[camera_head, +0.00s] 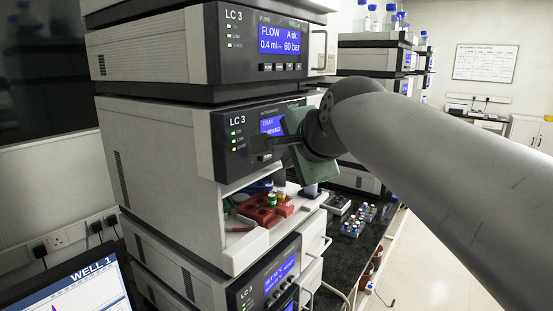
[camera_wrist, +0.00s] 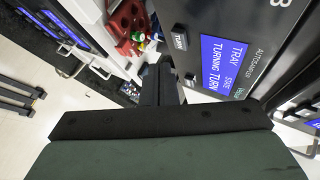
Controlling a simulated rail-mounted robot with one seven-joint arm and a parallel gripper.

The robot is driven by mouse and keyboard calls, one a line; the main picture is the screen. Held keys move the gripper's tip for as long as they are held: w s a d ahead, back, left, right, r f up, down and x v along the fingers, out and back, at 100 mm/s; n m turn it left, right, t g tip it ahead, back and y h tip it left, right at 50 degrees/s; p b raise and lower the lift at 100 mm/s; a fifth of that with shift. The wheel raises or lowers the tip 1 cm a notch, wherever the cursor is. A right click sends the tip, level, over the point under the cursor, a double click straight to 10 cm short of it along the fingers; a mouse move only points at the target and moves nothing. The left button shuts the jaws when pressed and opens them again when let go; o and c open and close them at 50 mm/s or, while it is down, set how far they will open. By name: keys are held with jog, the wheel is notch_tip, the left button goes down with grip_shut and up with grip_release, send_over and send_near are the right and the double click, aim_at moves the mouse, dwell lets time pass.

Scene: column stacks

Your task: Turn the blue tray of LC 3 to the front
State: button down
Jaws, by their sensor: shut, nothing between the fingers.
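The LC 3 autosampler (camera_head: 230,145) has a dark front panel with a lit screen. In the wrist view the screen (camera_wrist: 224,65) reads TRAY and STATE TURNING. A button marked TURN (camera_wrist: 180,38) sits beside it. Below the panel an open bay holds a red tray (camera_head: 262,214) with a few coloured vial caps at the front. A blue part (camera_head: 257,187) shows behind it, mostly hidden in the bay. My gripper (camera_head: 272,147) is at the panel, shut and empty. In the wrist view its fingers (camera_wrist: 162,68) are close to the TURN button; I cannot tell whether they touch it.
Another LC 3 unit, the pump (camera_head: 215,45), stands above, and one more LC 3 unit (camera_head: 265,280) stands below. A laptop screen (camera_head: 75,290) is at the lower left. Vials (camera_head: 355,222) stand on the dark bench behind. Open floor lies at the right.

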jog(key=s+d, duration=0.1)
jog(key=s+d+b, duration=0.1)
jog(key=d, duration=0.1)
dwell(5.2)
jog(key=s+d+f+n+g+h, duration=0.1)
jog(key=s+d+f+n+g, duration=0.15)
jog(key=f, duration=0.65)
jog(key=s+d+f+n+g+h, duration=0.2)
jog(key=d+f+n, duration=0.1)
jog(key=f, duration=0.7)
jog(key=s+d+f+n+g, duration=0.2)
jog(key=s+d+f+n, duration=0.1)
jog(key=s+f, duration=0.4)
jog(key=s+d+f+n+g+h, duration=0.1)
jog(key=s+d+f+n+g, duration=0.2)
jog(key=s+f, duration=0.5)
notch_tip(320, 180, down, 3)
jog(key=shift+s+d+r+n+h, duration=0.1)
jog(key=shift+s+d+n+h, duration=0.15)
jog(key=shift+n+h, duration=0.1)
jog(key=shift+g, duration=0.25)
